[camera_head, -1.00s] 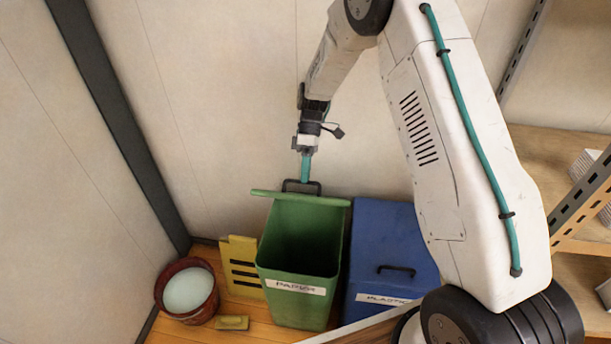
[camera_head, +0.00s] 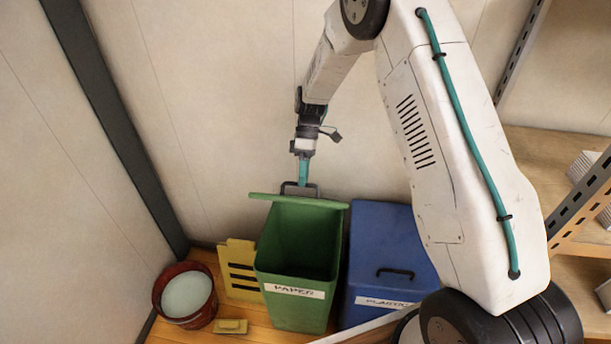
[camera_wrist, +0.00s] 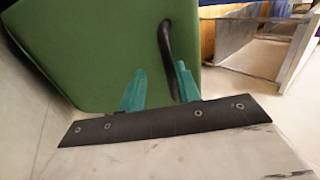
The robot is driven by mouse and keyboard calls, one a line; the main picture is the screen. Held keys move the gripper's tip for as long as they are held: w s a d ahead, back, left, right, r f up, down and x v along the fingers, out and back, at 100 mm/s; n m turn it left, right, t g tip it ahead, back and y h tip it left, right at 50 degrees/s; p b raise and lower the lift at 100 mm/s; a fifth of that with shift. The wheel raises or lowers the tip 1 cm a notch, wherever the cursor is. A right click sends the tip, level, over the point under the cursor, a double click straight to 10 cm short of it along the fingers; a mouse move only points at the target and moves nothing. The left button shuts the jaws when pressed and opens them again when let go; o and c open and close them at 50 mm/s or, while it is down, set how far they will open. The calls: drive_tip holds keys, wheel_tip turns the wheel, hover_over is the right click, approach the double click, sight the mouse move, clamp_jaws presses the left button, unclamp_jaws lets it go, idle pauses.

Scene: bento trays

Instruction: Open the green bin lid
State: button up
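The green bin (camera_head: 292,262), labelled PAPER, stands on the floor with its inside visible. Its green lid (camera_head: 290,200) is raised at the back and seen nearly edge-on in the head view. The lid's dark handle (camera_head: 300,186) sticks up behind that edge. My gripper (camera_head: 304,182) is at the handle, with its teal fingers pointing down. In the wrist view, the lid (camera_wrist: 100,45) fills the upper left and the black handle (camera_wrist: 167,45) runs down beside the right finger. My gripper (camera_wrist: 160,82) has its fingers apart there, with the handle's lower end between them.
A blue bin (camera_head: 390,250) with its lid down, labelled PLASTIC, stands to the right. A yellow slotted board (camera_head: 240,270), a red bucket (camera_head: 170,305) and a small yellow block (camera_head: 231,326) are at left. Walls are close behind and left; shelving (camera_head: 560,150) stands at right.

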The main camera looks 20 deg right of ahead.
drive_tip(key=s+r, duration=0.2)
drive_tip(key=s, duration=0.6)
drive_tip(key=s+r, duration=0.3)
drive_tip(key=s, duration=0.5)
drive_tip(key=shift+d, duration=0.35)
